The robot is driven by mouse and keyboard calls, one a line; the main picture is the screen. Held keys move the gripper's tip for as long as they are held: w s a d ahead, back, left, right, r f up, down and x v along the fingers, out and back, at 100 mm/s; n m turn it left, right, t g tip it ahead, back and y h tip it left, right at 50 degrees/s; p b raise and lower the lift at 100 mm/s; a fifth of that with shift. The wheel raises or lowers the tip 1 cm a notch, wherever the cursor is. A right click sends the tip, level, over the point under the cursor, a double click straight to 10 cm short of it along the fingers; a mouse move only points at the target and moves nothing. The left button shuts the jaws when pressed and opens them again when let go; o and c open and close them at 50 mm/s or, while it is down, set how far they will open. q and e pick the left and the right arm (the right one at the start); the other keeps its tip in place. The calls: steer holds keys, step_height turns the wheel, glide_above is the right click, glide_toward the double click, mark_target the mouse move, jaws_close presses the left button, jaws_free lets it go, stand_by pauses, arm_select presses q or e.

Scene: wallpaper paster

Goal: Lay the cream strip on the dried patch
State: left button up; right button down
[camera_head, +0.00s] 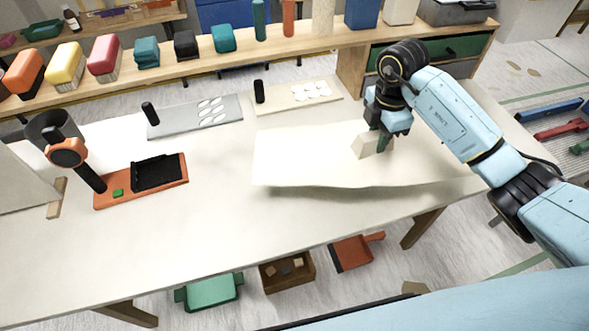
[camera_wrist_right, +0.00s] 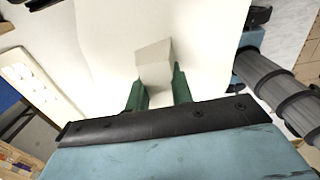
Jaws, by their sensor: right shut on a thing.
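A broad cream strip (camera_head: 300,155) lies on the right half of the pale table, its front edge slightly lifted with a shadow below. It also fills the upper part of the right wrist view (camera_wrist_right: 110,45). My right gripper (camera_head: 379,143) is over the strip, its green fingers shut on a small beige block (camera_head: 366,147). The block sits between the fingertips in the right wrist view (camera_wrist_right: 153,64); whether it is joined to the strip or only resting on it, I cannot tell. I cannot make out a dried patch. My left gripper is not in view.
On the table are an orange tray (camera_head: 110,200) with a black pad, a grey board (camera_head: 175,125) and a cream board (camera_head: 275,101) with white pieces, and a black tool with an orange collar (camera_head: 67,152). A crowded shelf (camera_head: 200,66) runs behind. The table's front middle is clear.

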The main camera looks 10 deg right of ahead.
mark_target(372, 156)
step_height(372, 156, down, 6)
steer(key=shift+b, duration=0.45)
steer(key=shift+f, duration=0.25)
step_height(372, 156, down, 4)
steer(key=shift+r+b, duration=0.2)
steer(key=shift+b, duration=0.15)
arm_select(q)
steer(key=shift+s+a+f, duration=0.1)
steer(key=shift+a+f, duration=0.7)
arm_select(e)
steer(key=c, duration=1.2)
jaws_free()
steer(key=shift+f, duration=0.1)
steer(key=shift+c, duration=0.2)
